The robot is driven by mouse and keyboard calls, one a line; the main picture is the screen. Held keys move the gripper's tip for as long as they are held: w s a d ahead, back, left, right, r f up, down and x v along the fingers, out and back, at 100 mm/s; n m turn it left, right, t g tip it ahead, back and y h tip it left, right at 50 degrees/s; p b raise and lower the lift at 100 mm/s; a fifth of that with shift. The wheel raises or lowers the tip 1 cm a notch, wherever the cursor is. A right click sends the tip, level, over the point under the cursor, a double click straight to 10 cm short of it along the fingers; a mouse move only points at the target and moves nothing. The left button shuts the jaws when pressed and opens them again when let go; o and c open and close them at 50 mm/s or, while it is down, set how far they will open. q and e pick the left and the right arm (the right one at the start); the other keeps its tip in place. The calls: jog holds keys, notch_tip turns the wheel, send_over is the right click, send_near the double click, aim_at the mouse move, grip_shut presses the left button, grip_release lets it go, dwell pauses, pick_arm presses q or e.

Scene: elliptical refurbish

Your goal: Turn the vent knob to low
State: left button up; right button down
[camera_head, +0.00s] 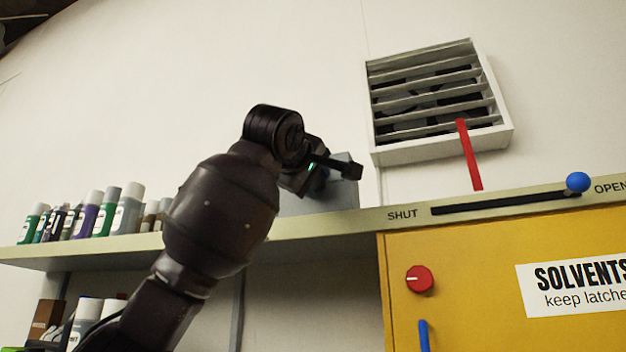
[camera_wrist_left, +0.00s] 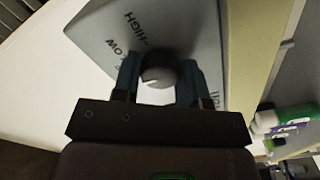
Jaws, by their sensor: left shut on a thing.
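The vent knob (camera_wrist_left: 158,72) is a dark round knob with a white mark, on a grey panel (camera_wrist_left: 185,25) that fills the upper middle of the left wrist view. The panel has printed words, HIGH and LOW, to the upper left of the knob, and a partly hidden word to the right. The white mark shows on the knob's lower-left side; I cannot tell which setting it points at. My left gripper (camera_wrist_left: 158,80) is shut on the knob, one finger on each side. In the head view, my left gripper (camera_head: 335,172) is in front of the grey box (camera_head: 343,198), and hides the knob.
The box stands on a shelf (camera_head: 320,224) with several bottles (camera_head: 103,211) at its left. Right are a louvred vent (camera_head: 433,100) with a red strip (camera_head: 468,155), a SHUT–OPEN slider with a blue ball (camera_head: 578,182), and a yellow cabinet (camera_head: 470,290) with a red knob (camera_head: 419,279).

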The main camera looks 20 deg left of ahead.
jog(key=shift+f, duration=0.15)
pick_arm(q)
jog(key=shift+m+b, duration=0.95)
jog(key=shift+m, duration=3.35)
pick_arm(e)
jog(key=shift+w+a+f, duration=0.1)
jog(key=shift+w+f, duration=0.2)
jog(key=shift+w, duration=0.05)
pick_arm(q)
jog(key=o, duration=0.9)
jog(key=shift+s, duration=0.15)
